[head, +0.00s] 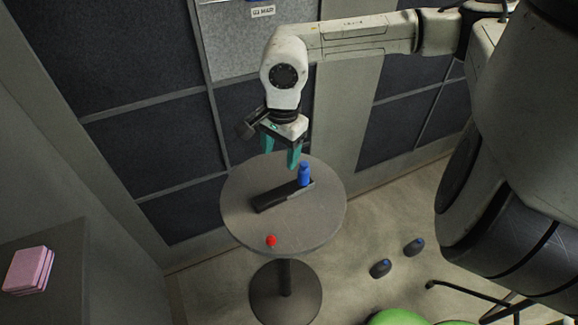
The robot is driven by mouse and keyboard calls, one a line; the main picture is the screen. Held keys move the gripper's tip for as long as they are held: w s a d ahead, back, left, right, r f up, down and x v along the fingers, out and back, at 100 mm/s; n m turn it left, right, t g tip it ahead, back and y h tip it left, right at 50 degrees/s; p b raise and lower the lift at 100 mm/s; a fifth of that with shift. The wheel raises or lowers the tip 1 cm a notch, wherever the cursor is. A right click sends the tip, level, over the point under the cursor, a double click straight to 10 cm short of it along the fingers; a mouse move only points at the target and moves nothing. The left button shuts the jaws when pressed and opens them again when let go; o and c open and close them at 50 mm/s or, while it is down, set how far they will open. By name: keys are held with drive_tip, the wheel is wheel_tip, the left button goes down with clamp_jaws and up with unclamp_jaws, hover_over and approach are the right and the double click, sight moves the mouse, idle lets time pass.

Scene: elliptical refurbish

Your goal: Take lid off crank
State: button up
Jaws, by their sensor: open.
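A dark grey bar (275,199), which looks like the crank, lies slantwise on a small round grey table (300,233). A blue upright piece (304,175) with a narrower top stands at the bar's right end. I cannot tell whether this blue piece is the lid or a handle. A small red knob-like piece (271,241) is near the table's front edge, apart from the bar. My gripper (280,158) points down with its two teal fingers apart and nothing between them. It appears above the bar, up and left of the blue piece.
A panelled wall (175,140) stands close behind the table. Pink stacked pads (28,269) lie on a grey surface (75,275) at far left. The table's front left is bare.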

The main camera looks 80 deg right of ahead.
sight(304, 164)
drive_tip(key=shift+g+h, duration=0.4)
drive_tip(key=shift+g, duration=0.3)
drive_tip(key=s+d, duration=0.1)
drive_tip(key=s, duration=0.1)
drive_tip(key=s+d+f, duration=0.1)
drive_tip(key=s+d, duration=0.1)
drive_tip(key=shift+d, duration=0.25)
drive_tip(key=f, duration=0.3)
drive_tip(key=f+p, duration=0.1)
drive_tip(key=shift+s+d+f, duration=0.2)
drive_tip(key=shift+d, duration=0.2)
drive_tip(key=shift+s+d+f+p, duration=0.15)
drive_tip(key=shift+f+p, duration=0.3)
drive_tip(key=shift+f, duration=1.05)
drive_tip(key=shift+s+d+f+p, duration=0.1)
drive_tip(key=shift+d+f+p, duration=0.25)
drive_tip(key=shift+f, duration=1.1)
drive_tip(key=shift+a, duration=0.1)
drive_tip(key=c, duration=1)
